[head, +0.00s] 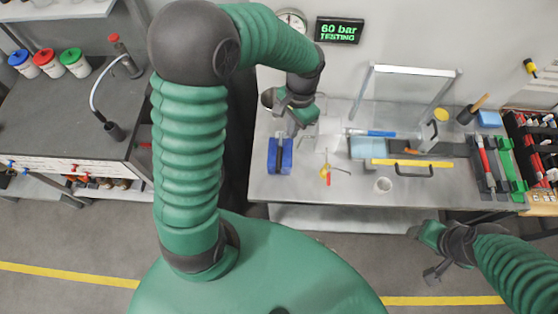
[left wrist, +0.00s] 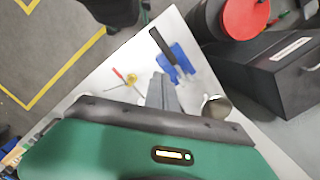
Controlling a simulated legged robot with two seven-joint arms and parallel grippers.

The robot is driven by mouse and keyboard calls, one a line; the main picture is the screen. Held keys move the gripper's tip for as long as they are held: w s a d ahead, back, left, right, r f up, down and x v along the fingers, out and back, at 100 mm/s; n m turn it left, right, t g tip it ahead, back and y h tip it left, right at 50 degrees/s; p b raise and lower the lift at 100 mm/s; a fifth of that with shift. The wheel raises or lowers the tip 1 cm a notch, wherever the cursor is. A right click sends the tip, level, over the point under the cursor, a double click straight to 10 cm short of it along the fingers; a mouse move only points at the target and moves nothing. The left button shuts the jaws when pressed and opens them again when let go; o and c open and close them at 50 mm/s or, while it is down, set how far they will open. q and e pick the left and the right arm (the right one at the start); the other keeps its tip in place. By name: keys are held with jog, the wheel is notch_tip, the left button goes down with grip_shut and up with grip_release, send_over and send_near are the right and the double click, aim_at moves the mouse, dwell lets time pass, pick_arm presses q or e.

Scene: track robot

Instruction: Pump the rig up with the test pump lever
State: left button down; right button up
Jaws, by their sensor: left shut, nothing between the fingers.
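The test pump (head: 279,157) is a blue block with a dark lever on the left part of the grey bench. In the left wrist view the blue pump (left wrist: 184,60) and its black lever handle (left wrist: 161,43) lie beyond my fingertips. My left gripper (head: 297,128) is shut and empty, above the bench just behind and right of the pump. Its grey fingers (left wrist: 161,90) show apart from the lever. A green display (head: 339,30) on the wall reads 60 bar TESTING, beside a round gauge (head: 292,20). My right gripper (head: 434,272) hangs in front of the bench, away from the pump.
A small yellow valve with a red-handled tool (head: 326,172) lies right of the pump. A yellow bar (head: 412,163), a blue bar (head: 371,133) and a clear guard (head: 409,95) stand farther right. A dark side bench (head: 70,120) is at the left.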

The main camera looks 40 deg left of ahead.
pick_arm(q)
jog(key=r, duration=0.5)
jog(key=shift+w+d, duration=0.15)
jog(key=shift+w, duration=0.15)
jog(key=shift+f, duration=0.1)
dwell(0.8)
